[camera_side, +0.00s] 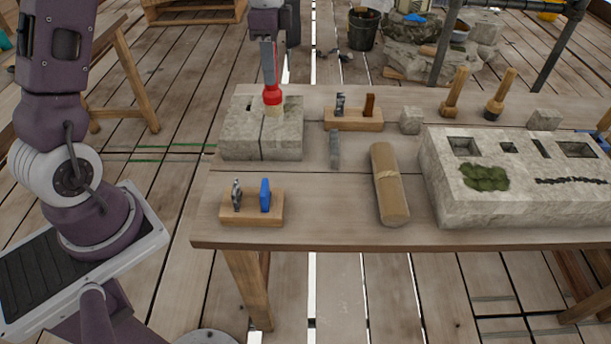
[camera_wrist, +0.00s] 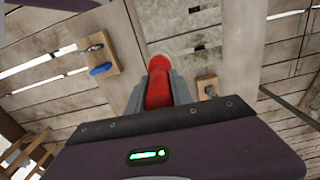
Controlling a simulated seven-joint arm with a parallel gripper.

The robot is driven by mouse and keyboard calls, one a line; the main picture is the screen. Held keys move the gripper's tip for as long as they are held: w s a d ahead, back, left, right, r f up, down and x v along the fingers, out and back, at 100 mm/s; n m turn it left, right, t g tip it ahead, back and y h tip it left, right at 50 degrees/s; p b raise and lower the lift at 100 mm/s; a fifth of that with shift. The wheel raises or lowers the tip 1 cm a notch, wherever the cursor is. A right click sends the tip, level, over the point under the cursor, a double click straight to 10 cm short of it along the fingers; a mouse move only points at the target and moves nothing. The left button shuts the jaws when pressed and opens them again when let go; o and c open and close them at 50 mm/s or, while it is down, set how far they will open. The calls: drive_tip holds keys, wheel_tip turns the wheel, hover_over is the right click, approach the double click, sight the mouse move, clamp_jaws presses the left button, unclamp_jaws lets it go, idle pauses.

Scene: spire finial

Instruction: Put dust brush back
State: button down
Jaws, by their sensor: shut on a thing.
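The dust brush (camera_side: 272,96) is red with a pale bristle end pointing down. My gripper (camera_side: 268,78) is shut on it, with the grey fingers pointing down around its upper part. The brush stands upright over the left grey stone block (camera_side: 240,146), near the seam and the dark openings in its top. I cannot tell whether the bristle end touches the stone or sits in an opening. In the wrist view the red brush (camera_wrist: 158,66) lies between the two fingers (camera_wrist: 158,84), with pale stone beyond it.
Wooden holders with small tools stand in front (camera_side: 252,219) and to the right (camera_side: 353,125). A grey bar (camera_side: 334,150), a tan roll (camera_side: 388,185), a small stone cube (camera_side: 411,120), a large slotted stone (camera_side: 520,190) and mallets (camera_side: 455,92) are further right. Bare tabletop lies between them.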

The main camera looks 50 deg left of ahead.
drive_tip(key=s+d+f+m, duration=0.2)
drive_tip(key=s+d+m, duration=0.15)
drive_tip(key=d, duration=0.75)
drive_tip(key=s+d+f+m, duration=0.2)
drive_tip(key=d+m, duration=0.3)
drive_tip(key=d, duration=0.5)
wheel_tip(320, 180, down, 10)
drive_tip(key=shift+d+r, duration=0.2)
drive_tip(key=shift+r, duration=0.05)
drive_tip(key=c, duration=1.1)
unclamp_jaws()
drive_tip(key=shift+f, duration=0.1)
drive_tip(key=shift+c, duration=0.2)
wheel_tip(320, 180, up, 12)
drive_tip(key=shift+r, duration=0.2)
